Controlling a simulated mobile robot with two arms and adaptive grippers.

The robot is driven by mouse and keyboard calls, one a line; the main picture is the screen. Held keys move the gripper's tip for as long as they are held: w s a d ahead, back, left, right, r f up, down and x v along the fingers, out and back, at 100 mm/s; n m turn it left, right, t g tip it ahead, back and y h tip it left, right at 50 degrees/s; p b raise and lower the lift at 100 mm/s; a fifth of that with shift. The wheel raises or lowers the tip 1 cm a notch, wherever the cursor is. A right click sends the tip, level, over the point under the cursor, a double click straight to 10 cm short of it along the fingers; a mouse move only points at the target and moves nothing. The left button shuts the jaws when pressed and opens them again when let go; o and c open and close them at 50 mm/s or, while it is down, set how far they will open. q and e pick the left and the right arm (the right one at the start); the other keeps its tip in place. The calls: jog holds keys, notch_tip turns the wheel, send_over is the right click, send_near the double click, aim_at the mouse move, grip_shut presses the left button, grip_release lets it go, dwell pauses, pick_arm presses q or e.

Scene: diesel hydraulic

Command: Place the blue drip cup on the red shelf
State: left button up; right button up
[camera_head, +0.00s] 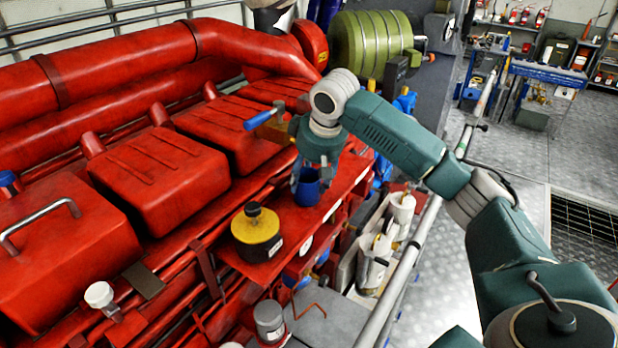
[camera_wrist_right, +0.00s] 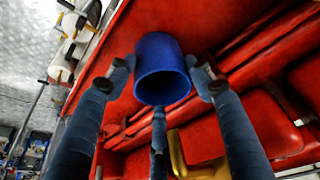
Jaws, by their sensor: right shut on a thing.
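The blue drip cup (camera_head: 307,190) is at my right gripper (camera_head: 311,178), over the red shelf (camera_head: 294,222) along the side of the engine. The right gripper points down and is shut on the cup. In the right wrist view the cup (camera_wrist_right: 162,66) sits between the fingers of the gripper (camera_wrist_right: 164,74), with the red shelf (camera_wrist_right: 122,38) behind it. I cannot tell whether the cup's base touches the shelf. The gripper hides the cup's upper part in the head view. My left gripper is not in view.
A yellow canister with a black cap (camera_head: 257,233) stands on the shelf, left of the cup. A blue-handled lever (camera_head: 262,118) is close to my right wrist. Grey railing (camera_head: 399,285) and white bottles (camera_head: 402,207) lie to the right. Red engine covers (camera_head: 160,172) rise on the left.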

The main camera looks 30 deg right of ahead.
jog(key=o, duration=1.1)
jog(key=shift+f, duration=0.1)
jog(key=shift+o, duration=0.2)
jog(key=shift+s+r+b, duration=0.1)
jog(key=shift+r+b, duration=0.2)
jog(key=shift+r, duration=0.2)
jog(key=b+v, duration=0.3)
jog(key=v, duration=0.8)
jog(key=shift+s, duration=0.15)
